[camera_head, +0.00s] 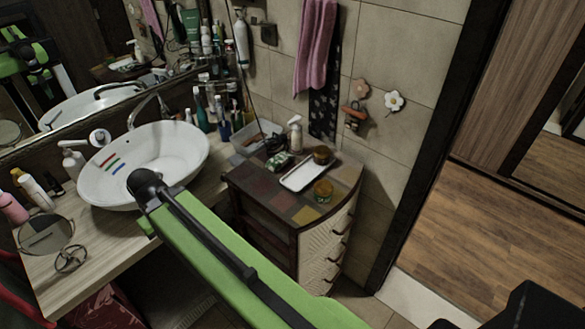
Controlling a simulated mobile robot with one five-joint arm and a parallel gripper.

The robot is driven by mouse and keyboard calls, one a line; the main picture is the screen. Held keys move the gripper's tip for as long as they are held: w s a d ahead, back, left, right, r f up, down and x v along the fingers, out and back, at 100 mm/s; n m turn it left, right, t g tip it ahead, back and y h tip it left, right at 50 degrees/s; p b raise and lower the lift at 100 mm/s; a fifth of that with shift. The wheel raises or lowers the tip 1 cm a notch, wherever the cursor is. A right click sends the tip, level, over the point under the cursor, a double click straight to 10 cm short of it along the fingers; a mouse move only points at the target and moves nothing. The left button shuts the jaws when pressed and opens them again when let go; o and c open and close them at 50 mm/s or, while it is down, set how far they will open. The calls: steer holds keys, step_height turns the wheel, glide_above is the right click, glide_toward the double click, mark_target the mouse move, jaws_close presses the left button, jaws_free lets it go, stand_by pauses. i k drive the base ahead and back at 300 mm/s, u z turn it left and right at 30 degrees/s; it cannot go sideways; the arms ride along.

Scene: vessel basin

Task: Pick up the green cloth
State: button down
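A small crumpled dark green and whitish item (279,162), which looks like the green cloth, lies on the top of the small cabinet (257,187), left of the white tray (300,176). It is too small to make out in detail. My green arm reaches from the bottom right up to the left, in front of the basin and apart from this item. The arm ends in view at a black joint over the counter. The gripper itself is not seen, and I cannot tell whether it holds anything.
A white vessel basin (170,146) with coloured stripes stands on the wooden counter (95,262). Bottles, a round mirror (46,234) and a clear box (252,138) are around it. A pink towel (315,45) hangs above. Wooden floor is clear at right.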

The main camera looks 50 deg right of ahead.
mark_target(283, 158)
steer(key=u, duration=0.05)
steer(key=k, duration=0.55)
steer(key=z, duration=2.75)
steer(key=k, duration=0.9)
steer(key=u, duration=1.5)
steer(key=i, duration=1.45)
steer(key=u, duration=0.05)
